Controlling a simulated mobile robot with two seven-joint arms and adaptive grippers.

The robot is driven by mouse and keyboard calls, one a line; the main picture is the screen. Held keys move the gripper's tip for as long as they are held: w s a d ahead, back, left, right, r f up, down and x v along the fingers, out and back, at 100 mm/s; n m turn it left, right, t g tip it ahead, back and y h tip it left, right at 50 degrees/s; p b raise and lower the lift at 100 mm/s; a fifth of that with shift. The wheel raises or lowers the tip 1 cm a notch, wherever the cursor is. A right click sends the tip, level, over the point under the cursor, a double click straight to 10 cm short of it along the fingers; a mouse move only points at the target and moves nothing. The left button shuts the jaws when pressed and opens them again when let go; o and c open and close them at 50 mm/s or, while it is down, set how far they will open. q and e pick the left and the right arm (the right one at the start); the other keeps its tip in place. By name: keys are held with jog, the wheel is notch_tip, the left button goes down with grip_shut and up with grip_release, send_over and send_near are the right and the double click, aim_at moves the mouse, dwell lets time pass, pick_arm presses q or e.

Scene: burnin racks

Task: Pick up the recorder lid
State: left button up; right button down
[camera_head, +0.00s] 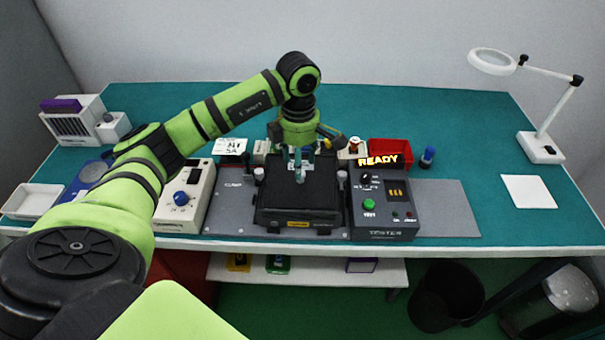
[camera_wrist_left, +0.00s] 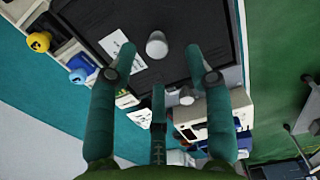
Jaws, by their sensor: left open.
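A flat black case (camera_head: 285,205) with a small yellow label on its front stands on the grey plate in the middle of the table; its top looks like the recorder lid. My left gripper (camera_head: 300,174) points down over this top in the head view, with its teal fingers apart. In the left wrist view the gripper (camera_wrist_left: 160,62) is open and empty. A pale grey round knob (camera_wrist_left: 157,46) shows beyond its fingertips, above a dark surface. I cannot tell whether the fingers touch anything. My right gripper is not in view.
A tester (camera_head: 382,225) with a lit READY sign stands right of the case, and a white box with a blue knob (camera_head: 181,198) stands left. A red bin (camera_head: 390,147), blue bottle (camera_head: 427,157) and magnifier lamp (camera_head: 540,148) are farther right.

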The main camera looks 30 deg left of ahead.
pick_arm(q)
notch_tip(320, 180, down, 2)
jog(key=shift+s+f+p, duration=0.1)
jog(key=shift+f+p, duration=0.05)
jog(key=shift+p, duration=0.8)
jog(key=shift+w+f, duration=0.2)
jog(key=shift+f, duration=1.05)
jog(key=shift+w, duration=0.1)
grip_shut()
jog(key=shift+r, duration=0.1)
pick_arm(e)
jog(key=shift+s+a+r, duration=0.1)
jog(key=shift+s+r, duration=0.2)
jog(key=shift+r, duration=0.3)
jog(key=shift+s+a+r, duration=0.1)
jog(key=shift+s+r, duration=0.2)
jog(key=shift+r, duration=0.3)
